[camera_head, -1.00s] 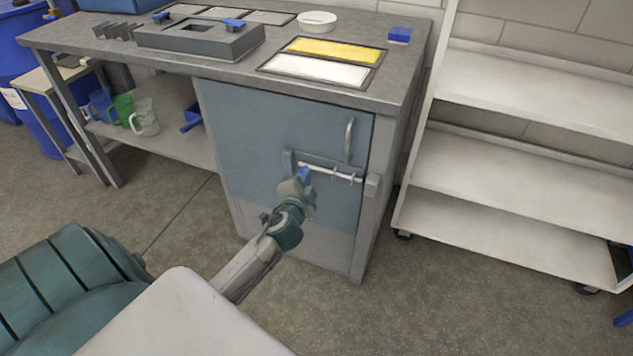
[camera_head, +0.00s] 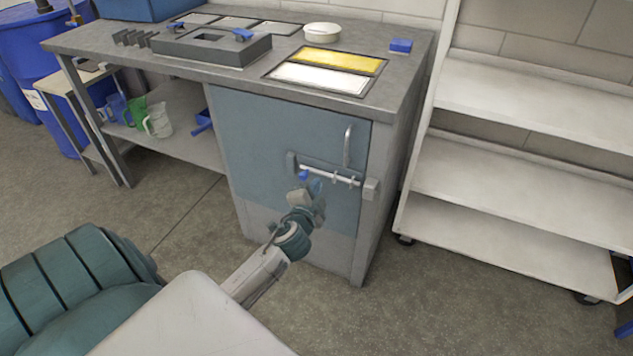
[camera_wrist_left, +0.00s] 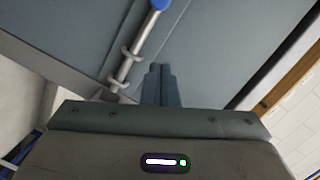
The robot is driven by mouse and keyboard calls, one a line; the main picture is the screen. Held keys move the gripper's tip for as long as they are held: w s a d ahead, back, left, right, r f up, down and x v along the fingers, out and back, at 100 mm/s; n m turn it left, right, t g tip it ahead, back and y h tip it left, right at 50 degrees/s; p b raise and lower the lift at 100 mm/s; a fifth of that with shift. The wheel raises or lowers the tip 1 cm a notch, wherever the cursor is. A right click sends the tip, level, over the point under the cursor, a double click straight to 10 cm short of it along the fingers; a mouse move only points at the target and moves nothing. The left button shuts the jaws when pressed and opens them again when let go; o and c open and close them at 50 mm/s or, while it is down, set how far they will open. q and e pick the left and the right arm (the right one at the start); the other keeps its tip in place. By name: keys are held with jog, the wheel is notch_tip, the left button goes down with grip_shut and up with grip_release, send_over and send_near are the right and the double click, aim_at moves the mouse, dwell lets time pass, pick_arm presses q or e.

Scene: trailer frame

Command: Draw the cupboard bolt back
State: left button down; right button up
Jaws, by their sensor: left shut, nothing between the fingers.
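The cupboard door (camera_head: 270,140) is blue-grey and looks closed. Its bolt (camera_head: 338,178) is a pale metal rod running through guides, with a blue knob (camera_head: 303,175) at its left end. The rod's right end reaches up to the grey keeper block (camera_head: 371,189) on the frame; whether it sits inside is unclear. My left gripper (camera_head: 317,187) is just right of and below the knob. In the left wrist view my fingers (camera_wrist_left: 160,72) are shut and empty beside the rod (camera_wrist_left: 130,60), apart from the knob (camera_wrist_left: 159,4) at the top edge. My right gripper is out of view.
A vertical door handle (camera_head: 348,146) stands above the bolt. The worktop (camera_head: 405,75) carries trays and a grey block. A white shelf rack (camera_head: 510,185) stands to the right. Cups (camera_head: 157,121) sit on the left under-shelf. Floor in front is clear.

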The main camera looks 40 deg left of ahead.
pick_arm(q)
jog(key=v, duration=0.6)
jog(key=shift+s+a, duration=0.15)
jog(key=shift+s, duration=0.15)
jog(key=shift+f, duration=0.15)
